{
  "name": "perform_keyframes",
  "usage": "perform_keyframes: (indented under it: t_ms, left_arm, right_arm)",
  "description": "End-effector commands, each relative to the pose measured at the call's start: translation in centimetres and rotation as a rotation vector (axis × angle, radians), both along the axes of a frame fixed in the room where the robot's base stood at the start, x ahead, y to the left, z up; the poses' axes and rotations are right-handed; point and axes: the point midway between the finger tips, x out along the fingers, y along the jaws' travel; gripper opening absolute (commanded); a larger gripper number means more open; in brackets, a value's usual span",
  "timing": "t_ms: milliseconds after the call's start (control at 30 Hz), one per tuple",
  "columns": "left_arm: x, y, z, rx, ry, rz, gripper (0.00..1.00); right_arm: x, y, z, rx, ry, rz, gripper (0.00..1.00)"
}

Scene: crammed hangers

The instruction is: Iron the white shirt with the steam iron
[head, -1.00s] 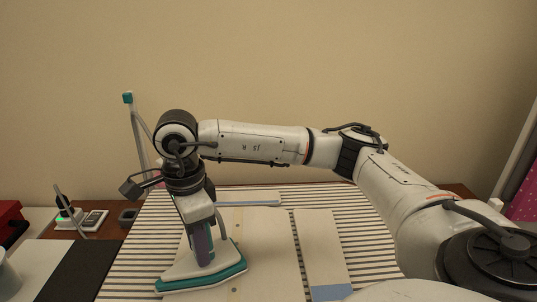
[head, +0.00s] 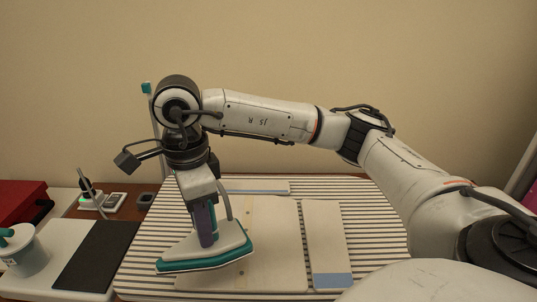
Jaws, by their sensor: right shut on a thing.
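The white shirt (head: 275,245) lies flat on the striped ironing board (head: 375,230), with a sleeve panel ending in a blue cuff (head: 332,281) on its right. The steam iron (head: 205,248), white and teal with a purple handle part, is over the left part of the shirt. My right gripper (head: 207,215) comes down from above and is shut on the iron's handle. The iron looks slightly tilted; I cannot tell whether its whole sole touches the cloth. The iron and my gripper hide part of the shirt. My left gripper is not in view.
A black mat (head: 97,255) lies left of the board. A white cup with a teal top (head: 22,250) and a red box (head: 20,202) are at the far left. A small device with a green light (head: 92,199) sits behind them. A thin pole (head: 151,115) stands behind the board.

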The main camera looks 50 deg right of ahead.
Motion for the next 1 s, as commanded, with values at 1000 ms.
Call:
perform_keyframes:
  t_ms: [1000]
  left_arm:
    - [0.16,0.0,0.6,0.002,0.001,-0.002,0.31]
  right_arm:
    - [0.05,-0.03,1.8,0.002,-0.004,-0.001,0.0]
